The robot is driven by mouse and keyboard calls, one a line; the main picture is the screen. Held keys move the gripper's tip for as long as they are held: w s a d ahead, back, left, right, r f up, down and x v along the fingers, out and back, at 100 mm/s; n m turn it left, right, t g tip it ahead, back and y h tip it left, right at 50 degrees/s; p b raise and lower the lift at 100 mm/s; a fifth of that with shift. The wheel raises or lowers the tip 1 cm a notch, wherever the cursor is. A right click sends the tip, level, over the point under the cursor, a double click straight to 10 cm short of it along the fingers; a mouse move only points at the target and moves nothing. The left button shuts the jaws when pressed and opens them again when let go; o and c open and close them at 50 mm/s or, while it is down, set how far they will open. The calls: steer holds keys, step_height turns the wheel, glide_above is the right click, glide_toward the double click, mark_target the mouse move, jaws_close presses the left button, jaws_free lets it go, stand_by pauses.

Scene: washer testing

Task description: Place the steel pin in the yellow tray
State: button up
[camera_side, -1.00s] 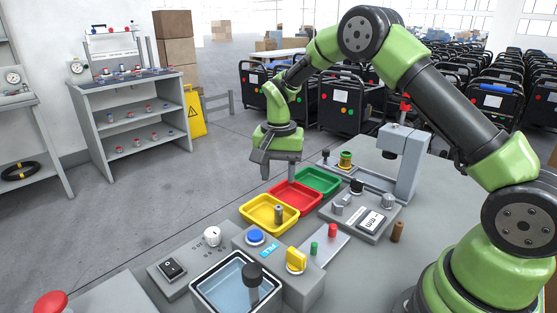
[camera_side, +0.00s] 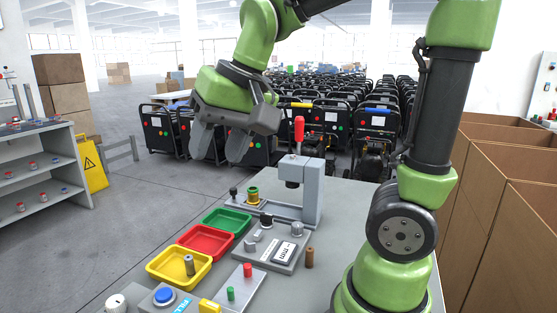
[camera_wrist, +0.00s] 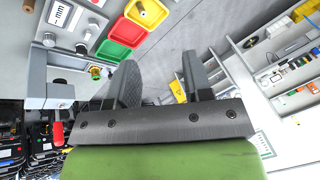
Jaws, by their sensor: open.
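The steel pin (camera_side: 189,264) stands upright inside the yellow tray (camera_side: 157,272), a small grey cylinder. In the wrist view the pin (camera_wrist: 141,9) also shows in the yellow tray (camera_wrist: 160,17), at the top. My gripper (camera_side: 222,152) is open and empty, raised high above the table's far side, well away from the tray. In the wrist view its two fingers (camera_wrist: 158,80) stand wide apart with nothing between them.
A red tray (camera_side: 198,240) and a green tray (camera_side: 226,220) sit in line behind the yellow one. A press with a red handle (camera_side: 299,130) stands at the back of the table. A gauge block (camera_side: 283,251) lies right of the trays.

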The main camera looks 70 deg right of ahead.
steer(key=s+a+n+t, duration=0.1)
steer(key=s+n+t, duration=0.1)
steer(key=s, duration=0.7)
steer(key=shift+s+a+f+n+t+y, duration=0.2)
steer(key=shift+s+a+n+t+y, duration=0.1)
steer(key=shift+s+a+y, duration=0.1)
